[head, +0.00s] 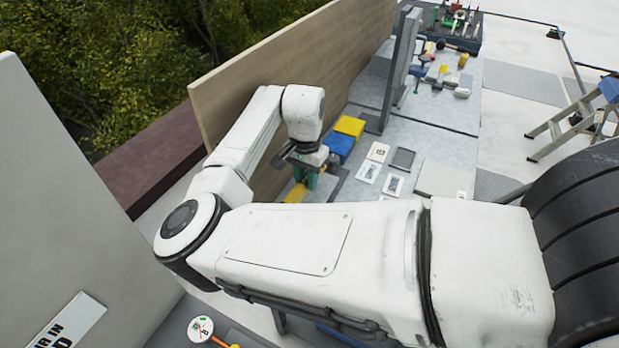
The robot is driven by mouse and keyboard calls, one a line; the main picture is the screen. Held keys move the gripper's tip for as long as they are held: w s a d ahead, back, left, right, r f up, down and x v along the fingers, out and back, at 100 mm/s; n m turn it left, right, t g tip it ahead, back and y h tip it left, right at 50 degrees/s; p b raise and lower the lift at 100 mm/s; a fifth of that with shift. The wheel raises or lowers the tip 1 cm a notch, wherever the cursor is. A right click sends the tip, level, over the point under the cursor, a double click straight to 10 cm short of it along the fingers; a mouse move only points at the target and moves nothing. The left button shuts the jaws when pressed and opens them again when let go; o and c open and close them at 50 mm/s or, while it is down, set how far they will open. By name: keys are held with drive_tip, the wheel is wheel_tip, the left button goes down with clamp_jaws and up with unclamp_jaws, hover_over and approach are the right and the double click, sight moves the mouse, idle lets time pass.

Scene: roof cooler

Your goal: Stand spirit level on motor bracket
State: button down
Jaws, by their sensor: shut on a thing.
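My gripper (309,157) is in the middle of the head view, beside the wooden panel, pointing down. It is shut on a small green thing (312,181), which seems to be the spirit level; my arm and wrist hide much of it. A yellow part (296,193) shows just below and left of it, and I cannot tell whether it belongs to the same thing. The motor bracket cannot be made out clearly; my forearm covers the area below the gripper.
A blue box (340,147) and a yellow box (349,126) stand just beyond my gripper. Cards (368,171) lie to the right on the grey surface. The wooden panel (255,75) walls the left side. Tools (440,70) lie far back; a stepladder (575,125) stands right.

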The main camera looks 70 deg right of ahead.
drive_tip(key=shift+f+b, duration=2.2)
drive_tip(key=shift+f, duration=0.2)
drive_tip(key=shift+f, duration=0.45)
drive_tip(key=c, duration=0.8)
unclamp_jaws()
drive_tip(key=shift+r, duration=0.1)
wheel_tip(320, 180, up, 11)
drive_tip(key=shift+f+b, duration=0.2)
drive_tip(key=shift+b, duration=0.65)
drive_tip(key=shift+f, duration=0.1)
